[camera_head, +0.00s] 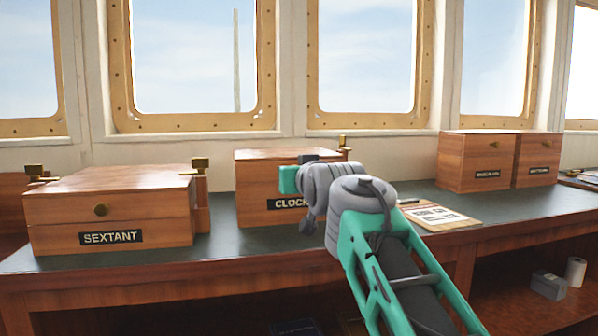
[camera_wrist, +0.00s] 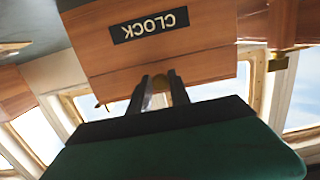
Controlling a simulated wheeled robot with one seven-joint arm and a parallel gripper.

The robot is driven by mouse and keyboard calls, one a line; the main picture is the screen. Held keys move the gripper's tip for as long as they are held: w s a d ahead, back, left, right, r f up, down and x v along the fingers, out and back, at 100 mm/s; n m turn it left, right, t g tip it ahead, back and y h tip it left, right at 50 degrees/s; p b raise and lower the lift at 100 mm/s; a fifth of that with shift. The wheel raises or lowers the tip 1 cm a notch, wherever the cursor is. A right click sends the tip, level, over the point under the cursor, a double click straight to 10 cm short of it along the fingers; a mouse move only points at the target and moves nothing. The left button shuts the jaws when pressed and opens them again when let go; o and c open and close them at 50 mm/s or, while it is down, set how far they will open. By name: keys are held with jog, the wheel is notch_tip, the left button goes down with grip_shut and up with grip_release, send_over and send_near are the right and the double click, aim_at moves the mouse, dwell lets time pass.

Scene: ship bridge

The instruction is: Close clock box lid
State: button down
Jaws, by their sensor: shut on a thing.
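The wooden clock box (camera_head: 256,185) stands on the counter, its black CLOCK label facing me. Its lid (camera_head: 285,154) lies down flat on the box, with no gap that I can make out. In the wrist view the clock box (camera_wrist: 208,45) appears upside down, with a seam between body and lid. My gripper (camera_wrist: 161,88) is shut on the round brass knob (camera_wrist: 161,83) on the lid's front. In the head view my wrist hides the knob, the fingertips and part of the box front.
The SEXTANT box (camera_head: 110,212) stands on the left, with brass fittings at its back corners. A clipboard (camera_head: 438,214) lies right of my arm. Two more wooden boxes (camera_head: 477,163) stand at the far right. Windows line the wall behind the counter.

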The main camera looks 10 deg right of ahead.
jog(key=shift+w+f+g, duration=0.15)
jog(key=shift+f, duration=0.55)
jog(key=shift+w+f+g, duration=0.1)
jog(key=shift+f+g, duration=0.05)
jog(key=shift+f, duration=0.5)
jog(key=c, duration=1.6)
grip_release()
jog(key=shift+o, duration=0.7)
jog(key=shift+w, duration=0.2)
jog(key=shift+o, duration=1.1)
jog(key=shift+s+r, duration=0.2)
jog(key=shift+r, duration=0.25)
jog(key=s+p, duration=0.1)
jog(key=s, duration=0.6)
jog(key=shift+s+r, duration=0.35)
jog(key=shift+r, duration=0.1)
jog(key=shift+d, duration=0.1)
